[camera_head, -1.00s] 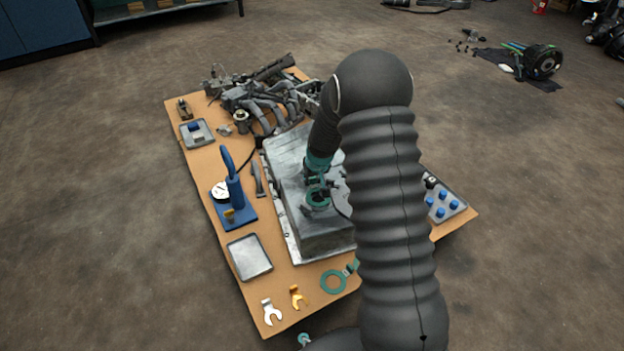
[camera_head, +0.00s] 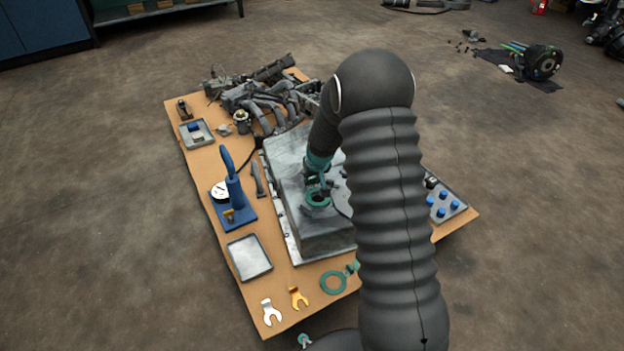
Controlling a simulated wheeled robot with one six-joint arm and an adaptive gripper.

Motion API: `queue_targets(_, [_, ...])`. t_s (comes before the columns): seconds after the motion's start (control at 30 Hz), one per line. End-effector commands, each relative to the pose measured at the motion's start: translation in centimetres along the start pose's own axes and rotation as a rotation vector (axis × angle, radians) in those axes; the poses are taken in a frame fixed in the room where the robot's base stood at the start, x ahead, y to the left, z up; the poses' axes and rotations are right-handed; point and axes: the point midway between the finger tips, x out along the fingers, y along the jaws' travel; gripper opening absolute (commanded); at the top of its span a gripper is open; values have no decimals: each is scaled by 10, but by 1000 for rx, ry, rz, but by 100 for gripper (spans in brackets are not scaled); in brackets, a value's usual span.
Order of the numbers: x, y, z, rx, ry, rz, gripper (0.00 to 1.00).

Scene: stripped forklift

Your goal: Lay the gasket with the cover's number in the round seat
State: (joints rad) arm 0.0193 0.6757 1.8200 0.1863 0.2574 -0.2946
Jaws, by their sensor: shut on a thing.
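My gripper (camera_head: 317,186) is over the top of the grey metal housing (camera_head: 325,237) in the middle of the table. It is shut on a green ring gasket (camera_head: 318,200), which is at or just above the housing's top face; I cannot tell whether it touches. The round seat is hidden under the gasket and gripper. Another green gasket (camera_head: 333,283), a larger ring, lies on the table's front part. Part of one more green piece (camera_head: 353,267) shows beside it, partly behind my arm. No number can be read on the gaskets or a cover.
A tray with blue caps (camera_head: 443,204) is at right. Engine parts (camera_head: 265,97) fill the back.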

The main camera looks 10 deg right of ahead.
Motion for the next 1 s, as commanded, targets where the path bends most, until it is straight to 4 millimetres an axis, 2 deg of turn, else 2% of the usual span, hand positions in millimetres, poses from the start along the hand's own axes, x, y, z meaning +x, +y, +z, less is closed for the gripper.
queue_targets(1.0, [9, 0, 4, 0, 0, 0, 2])
